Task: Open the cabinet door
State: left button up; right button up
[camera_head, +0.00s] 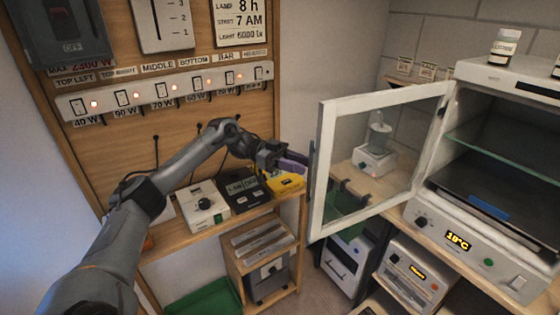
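The cabinet (478,218) stands at the right, with a glass shelf inside and a lit 18°C display on its front panel. Its white-framed glass door (325,165) is swung wide open to the left, hinged beside the cabinet opening. A dark upright handle (311,165) shows at the door's free left edge. My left gripper (284,158) is just left of that edge, above the wooden shelf. I cannot tell if it touches the handle, and its fingers are too small and dark to read. My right gripper is not in view.
A yellow device (286,182), a dark labelled box (243,188) and a white device (203,204) stand on the shelf under my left arm. A switch strip (165,90) runs along the wooden panel. A small bottle (504,46) stands on the cabinet.

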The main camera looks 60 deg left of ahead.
pick_arm(q)
jog(key=b+v, duration=0.1)
jog(key=v, duration=0.6)
jog(key=shift+s+a, duration=0.2)
jog(key=shift+a, duration=0.15)
